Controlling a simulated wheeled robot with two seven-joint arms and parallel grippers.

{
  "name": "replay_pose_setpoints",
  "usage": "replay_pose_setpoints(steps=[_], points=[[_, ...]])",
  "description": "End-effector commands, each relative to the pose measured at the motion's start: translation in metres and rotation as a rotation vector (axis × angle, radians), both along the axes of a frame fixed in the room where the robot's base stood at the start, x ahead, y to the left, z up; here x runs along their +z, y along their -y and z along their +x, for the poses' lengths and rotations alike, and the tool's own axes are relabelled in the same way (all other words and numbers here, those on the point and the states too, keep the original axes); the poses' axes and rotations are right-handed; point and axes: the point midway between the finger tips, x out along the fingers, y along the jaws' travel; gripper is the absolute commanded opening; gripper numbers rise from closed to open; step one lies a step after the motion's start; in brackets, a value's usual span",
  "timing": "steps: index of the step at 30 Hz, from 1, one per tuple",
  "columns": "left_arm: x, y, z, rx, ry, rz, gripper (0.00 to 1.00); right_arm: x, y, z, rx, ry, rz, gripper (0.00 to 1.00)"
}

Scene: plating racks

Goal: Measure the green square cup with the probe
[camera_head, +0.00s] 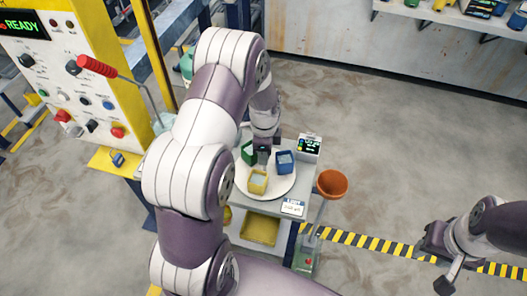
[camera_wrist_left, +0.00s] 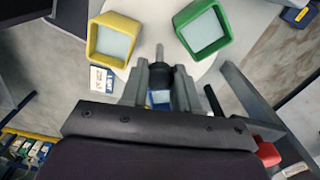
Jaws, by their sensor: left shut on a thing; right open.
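The green square cup (camera_head: 249,154) stands on a round white plate (camera_head: 283,187), beside my left gripper (camera_head: 263,152) and partly hidden by it. In the left wrist view the green cup (camera_wrist_left: 203,29) is at the upper right, with a pale filling. My left gripper (camera_wrist_left: 160,88) is shut on the probe (camera_wrist_left: 160,72), a dark cylinder with a thin grey tip. The tip appears between the green and yellow cups, outside the green cup in the picture; its height cannot be told. My right gripper (camera_head: 437,266) is open and empty, far off at the right.
A yellow cup (camera_head: 257,183) and a blue cup (camera_head: 285,162) share the plate. A small display box (camera_head: 308,146) and a label card (camera_head: 292,207) are on the stand's top. A control panel (camera_head: 75,80) with a red-handled lever is at the left.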

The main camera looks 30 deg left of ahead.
Motion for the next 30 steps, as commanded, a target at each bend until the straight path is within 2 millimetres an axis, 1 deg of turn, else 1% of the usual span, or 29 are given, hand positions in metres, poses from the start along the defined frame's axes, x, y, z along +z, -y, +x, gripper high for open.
replay_pose_setpoints(steps=[30], points=[[0.0006,0.0003,0.0013,-0.506,0.003,0.002,0.0,0.0024,0.0,0.0,0.0,0.0,0.0,0.43]])
